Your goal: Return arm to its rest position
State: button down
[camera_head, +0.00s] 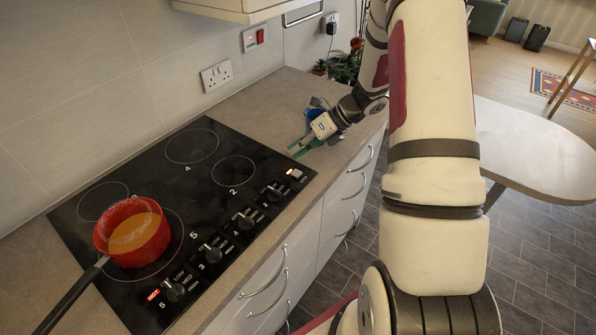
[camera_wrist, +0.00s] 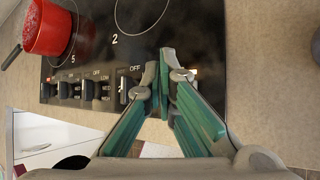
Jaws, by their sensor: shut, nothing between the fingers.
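My gripper (camera_head: 299,150) is at the right edge of the black cooktop, near the front knobs, with its arm reaching in from the right. In the wrist view, my gripper (camera_wrist: 167,68) shows its green-padded fingers with the tips together and nothing between them. The tips appear over the cooktop's knob edge, beside the rightmost knob. I cannot tell whether they touch anything.
A red pot (camera_head: 122,222) with orange-brown contents sits on the cooktop (camera_head: 150,180), its handle pointing front left. Drawers with handles (camera_head: 267,275) line the counter front. A rounded table (camera_head: 530,150) stands at right. A wall cabinet (camera_head: 235,8) hangs above.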

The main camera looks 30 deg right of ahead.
jog(key=shift+r, duration=0.6)
jog(key=shift+a+r, duration=0.15)
jog(key=shift+r, duration=0.05)
jog(key=s+a+r+n+g+h, duration=0.1)
jog(key=s+a+r+n, duration=0.45)
jog(key=r+n, duration=0.3)
jog(key=s+a+r+n+g+h, duration=0.1)
jog(key=s+a+r+n+h, duration=0.1)
jog(key=s+a+r+n, duration=0.4)
jog(key=s+a+r+n+t+h, duration=0.2)
jog(key=s+r+n+h, duration=0.2)
jog(key=s+r+n, duration=0.7)
jog(key=shift+s+a+r+n+t+h, duration=0.3)
jog(key=shift+s+n, duration=1.45)
jog(key=shift+n, duration=2.2)
jog(key=shift+d+r, duration=0.1)
